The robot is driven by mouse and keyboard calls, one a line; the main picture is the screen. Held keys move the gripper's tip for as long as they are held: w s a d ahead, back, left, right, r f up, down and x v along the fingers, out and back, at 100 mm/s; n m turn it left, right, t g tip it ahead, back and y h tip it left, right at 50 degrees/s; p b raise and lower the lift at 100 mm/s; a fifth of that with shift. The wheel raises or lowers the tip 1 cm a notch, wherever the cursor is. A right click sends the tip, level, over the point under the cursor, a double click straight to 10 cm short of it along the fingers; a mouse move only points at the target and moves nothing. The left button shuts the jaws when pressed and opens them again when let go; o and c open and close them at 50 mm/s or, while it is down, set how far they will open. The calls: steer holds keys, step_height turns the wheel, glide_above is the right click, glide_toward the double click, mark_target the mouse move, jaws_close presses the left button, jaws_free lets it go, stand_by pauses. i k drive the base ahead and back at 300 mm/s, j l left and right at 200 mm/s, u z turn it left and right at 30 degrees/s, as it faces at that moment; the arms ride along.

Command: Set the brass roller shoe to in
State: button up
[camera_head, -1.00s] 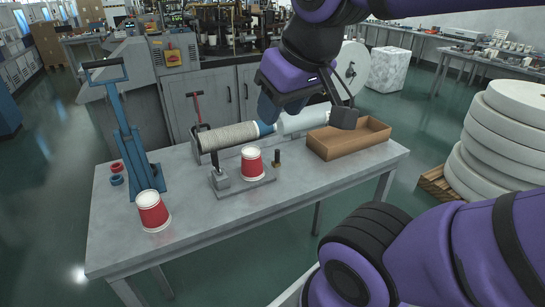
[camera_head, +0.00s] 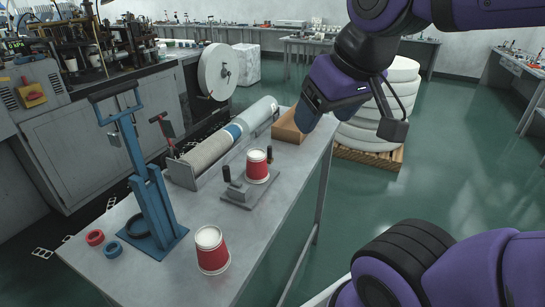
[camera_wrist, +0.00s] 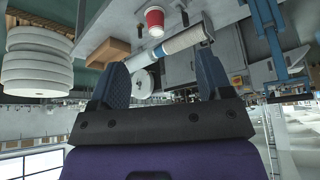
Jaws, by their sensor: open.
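A small fixture plate (camera_head: 236,194) lies on the grey table. A red and white paper cup (camera_head: 257,168) stands upright on it. A dark upright handle (camera_head: 227,174) stands at the plate's near left. A small dark peg (camera_head: 270,154) stands at its far right; its base was brass-coloured in the earlier view. I cannot tell for sure which part is the brass roller shoe, or its setting. My gripper (camera_head: 313,103) is raised above the table's far end, away from the fixture. In the wrist view its blue fingers (camera_wrist: 162,80) are apart with nothing held between them.
A second red cup (camera_head: 211,250) stands near the front edge. A blue lever press (camera_head: 152,195), a red ring (camera_head: 95,237) and a dark ring (camera_head: 113,249) are at left. A long roll (camera_head: 212,147) lies along the back. An open brown box (camera_head: 288,127) is at the far end.

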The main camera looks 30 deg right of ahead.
mark_target(270, 159)
steer(key=k+j+z, duration=0.1)
steer(key=j+z, duration=0.15)
steer(key=k+j+z, duration=0.2)
steer(key=j, duration=0.25)
steer(key=j+z, duration=0.25)
steer(key=k+j+z, duration=0.25)
steer(key=i+j, duration=0.05)
steer(key=j, duration=0.05)
